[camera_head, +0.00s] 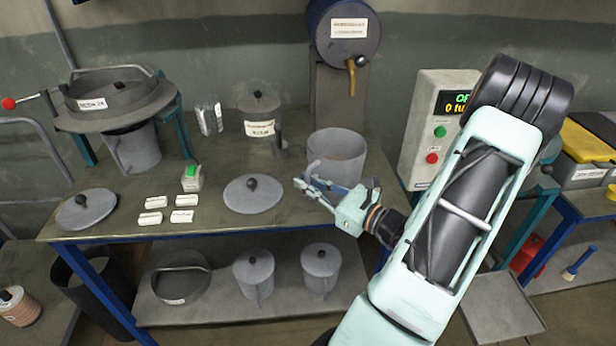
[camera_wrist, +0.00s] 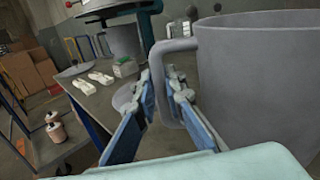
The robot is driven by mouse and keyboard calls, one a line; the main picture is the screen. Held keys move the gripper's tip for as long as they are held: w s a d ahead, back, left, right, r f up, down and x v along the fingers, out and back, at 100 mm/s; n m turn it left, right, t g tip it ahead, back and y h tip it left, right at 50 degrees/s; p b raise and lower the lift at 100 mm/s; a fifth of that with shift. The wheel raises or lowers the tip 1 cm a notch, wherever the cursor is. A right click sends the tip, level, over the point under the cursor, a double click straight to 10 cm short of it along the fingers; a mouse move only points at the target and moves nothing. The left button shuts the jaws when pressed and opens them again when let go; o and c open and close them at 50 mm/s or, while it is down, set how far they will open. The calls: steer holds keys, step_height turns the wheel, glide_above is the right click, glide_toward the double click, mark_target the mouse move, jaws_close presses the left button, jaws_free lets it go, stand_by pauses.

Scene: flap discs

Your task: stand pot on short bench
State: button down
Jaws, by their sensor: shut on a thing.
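A large grey pot (camera_head: 340,146), open at the top, is upright at the right part of the main bench (camera_head: 225,221). My gripper (camera_head: 314,184) is at the pot's side. In the wrist view, the fingers of my gripper (camera_wrist: 163,88) are shut on the curved handle of the pot (camera_wrist: 262,75). The pot's base is hidden, so I cannot tell whether it touches the bench. A low grey surface (camera_head: 501,306) stands right of my arm, and another low bench (camera_head: 42,312) is at the far left; I cannot tell which is the short bench.
A lid (camera_head: 252,195) lies left of the pot. A barrel with a tap (camera_head: 344,30) is behind it, and a control box (camera_head: 436,120) is to the right. Two lidded pots (camera_head: 254,272) and a round pan (camera_head: 180,282) are on the lower shelf.

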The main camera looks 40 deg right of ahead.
steer(key=c, duration=2.5)
jaws_free()
steer(key=shift+f, duration=0.3)
steer(key=o, duration=0.5)
steer(key=shift+s, duration=0.1)
steer(key=v, duration=1.2)
steer(key=shift+r, duration=0.15)
